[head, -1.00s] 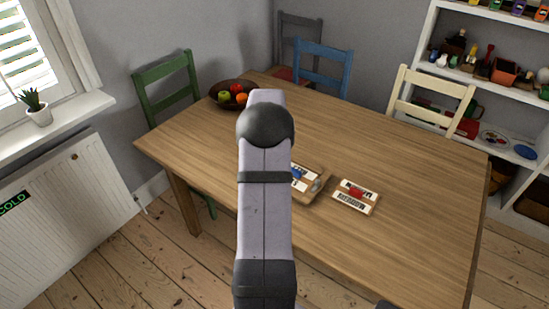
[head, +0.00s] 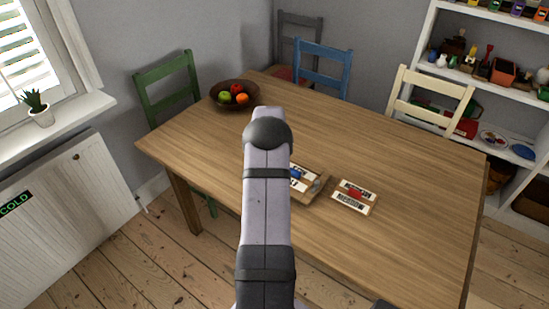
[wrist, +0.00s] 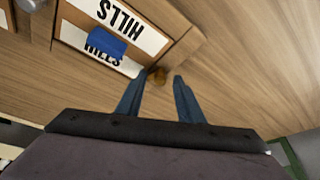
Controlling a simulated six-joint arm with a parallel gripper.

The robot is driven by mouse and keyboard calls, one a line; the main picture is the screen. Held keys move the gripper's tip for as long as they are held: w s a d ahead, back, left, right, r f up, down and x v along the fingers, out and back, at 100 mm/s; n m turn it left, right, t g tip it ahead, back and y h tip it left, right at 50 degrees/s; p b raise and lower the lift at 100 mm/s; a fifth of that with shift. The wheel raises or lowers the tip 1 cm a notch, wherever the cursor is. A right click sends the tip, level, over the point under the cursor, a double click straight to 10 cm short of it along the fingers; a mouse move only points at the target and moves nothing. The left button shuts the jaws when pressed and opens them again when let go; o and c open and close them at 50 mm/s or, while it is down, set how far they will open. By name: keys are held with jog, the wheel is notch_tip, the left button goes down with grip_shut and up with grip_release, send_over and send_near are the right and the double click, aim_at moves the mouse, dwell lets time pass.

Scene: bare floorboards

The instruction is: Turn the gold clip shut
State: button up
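A wooden case with white "HILLS" labels and a blue piece lies on the table; in the wrist view its rim (wrist: 183,50) is at the upper left. In the head view the case (head: 318,193) is partly hidden behind my arm. In the head view my gripper is hidden behind my arm.
A second wooden case (head: 354,197) with a red piece lies to the right on the table (head: 410,200). A bowl of fruit (head: 250,103) stands at the far left corner. Chairs stand around the table.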

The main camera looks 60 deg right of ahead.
jog(key=shift+c, duration=0.3)
grip_shut()
jog(key=shift+f+m+b, duration=0.1)
jog(key=shift+m+b, duration=0.2)
jog(key=shift+b, duration=0.1)
jog(key=shift+w+f+m+g+b, duration=0.15)
jog(key=shift+m+g+b, duration=0.25)
jog(key=shift+m+b, duration=0.5)
jog(key=m+g+b, duration=0.1)
jog(key=m+b, duration=0.2)
jog(key=shift+w+h, duration=0.1)
jog(key=shift+h, duration=0.2)
jog(key=m, duration=0.1)
jog(key=m+g, duration=0.1)
jog(key=m, duration=0.1)
jog(key=shift+r+g, duration=0.2)
jog(key=shift+g, duration=0.1)
jog(key=shift+w+m+g+y+p, duration=0.15)
jog(key=shift+m+g+y+p, duration=0.35)
jog(key=shift+m, duration=1.4)
